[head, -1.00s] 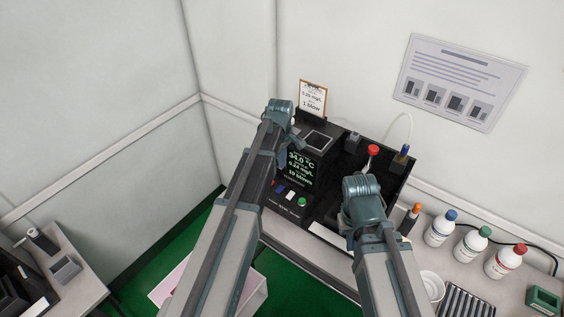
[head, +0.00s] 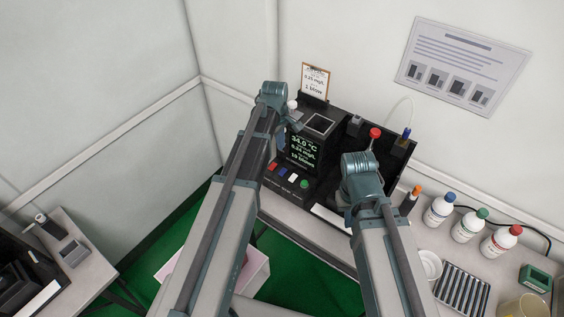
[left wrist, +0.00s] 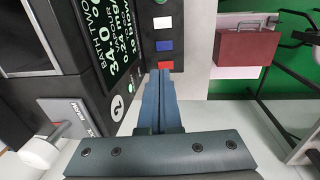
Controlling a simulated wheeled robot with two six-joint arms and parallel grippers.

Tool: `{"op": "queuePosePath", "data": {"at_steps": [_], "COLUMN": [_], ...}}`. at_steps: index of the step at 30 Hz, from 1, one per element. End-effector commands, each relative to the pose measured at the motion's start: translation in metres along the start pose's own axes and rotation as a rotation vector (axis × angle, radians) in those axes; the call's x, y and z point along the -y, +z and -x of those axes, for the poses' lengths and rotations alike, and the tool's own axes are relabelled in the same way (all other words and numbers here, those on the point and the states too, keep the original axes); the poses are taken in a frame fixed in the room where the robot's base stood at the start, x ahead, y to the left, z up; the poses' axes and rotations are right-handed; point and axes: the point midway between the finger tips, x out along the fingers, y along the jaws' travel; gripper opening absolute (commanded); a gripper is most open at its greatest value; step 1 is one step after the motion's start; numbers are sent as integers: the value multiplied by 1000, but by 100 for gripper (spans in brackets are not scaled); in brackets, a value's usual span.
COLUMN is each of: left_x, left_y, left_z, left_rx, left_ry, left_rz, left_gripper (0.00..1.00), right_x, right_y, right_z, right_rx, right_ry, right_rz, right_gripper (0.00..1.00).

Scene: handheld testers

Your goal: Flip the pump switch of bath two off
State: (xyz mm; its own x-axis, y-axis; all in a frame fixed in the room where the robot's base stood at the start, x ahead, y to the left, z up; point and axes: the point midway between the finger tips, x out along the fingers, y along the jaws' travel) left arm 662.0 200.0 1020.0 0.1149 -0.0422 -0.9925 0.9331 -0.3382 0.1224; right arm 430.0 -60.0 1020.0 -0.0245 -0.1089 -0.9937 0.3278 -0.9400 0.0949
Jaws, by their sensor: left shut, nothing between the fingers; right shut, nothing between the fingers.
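The bath unit (head: 322,207) is a black box on the bench with a lit green-text screen (head: 303,150). The left wrist view shows the screen (left wrist: 118,38) reading BATH TWO, partly cut off. My left gripper (left wrist: 160,72) is shut and empty, in front of the unit, apart from the lever. My right gripper (head: 360,172) is over the unit's right part, its fingertips hidden by the wrist.
White, blue and red buttons (left wrist: 164,45) sit below the screen. A red-capped stick (head: 375,133) and a blue-topped piece (head: 406,133) rise at the unit's right. Capped bottles (head: 438,210) stand farther right. A clipboard card (head: 315,80) stands behind.

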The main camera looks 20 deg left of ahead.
Motion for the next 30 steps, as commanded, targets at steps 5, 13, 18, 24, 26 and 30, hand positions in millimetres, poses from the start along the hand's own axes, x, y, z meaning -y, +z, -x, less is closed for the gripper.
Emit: {"op": "queuePosePath", "data": {"at_steps": [5, 13, 18, 24, 26, 30], "left_x": [0, 0, 0, 0, 0, 0], "left_y": [0, 0, 0, 0, 0, 0], "left_z": [-2, -21, -43, -71, -80, -99], "left_rx": [0, 0, 0, 0, 0, 0], "left_ry": [-1, -1, -1, -1, -1, -1], "left_rz": [0, -1, -1, -1, -1, -1], "left_gripper": [0, 0, 0, 0, 0, 0], "right_x": [0, 2, 4, 7, 7, 9], "right_y": [0, -1, -2, -4, -5, -6], "right_z": [-2, -21, -42, -70, -78, -98], "right_rx": [0, 0, 0, 0, 0, 0], "right_ry": [0, 0, 0, 0, 0, 0], "right_rz": [0, -1, -2, -2, -2, -2], "right_gripper": [0, 0, 0, 0, 0, 0]}}
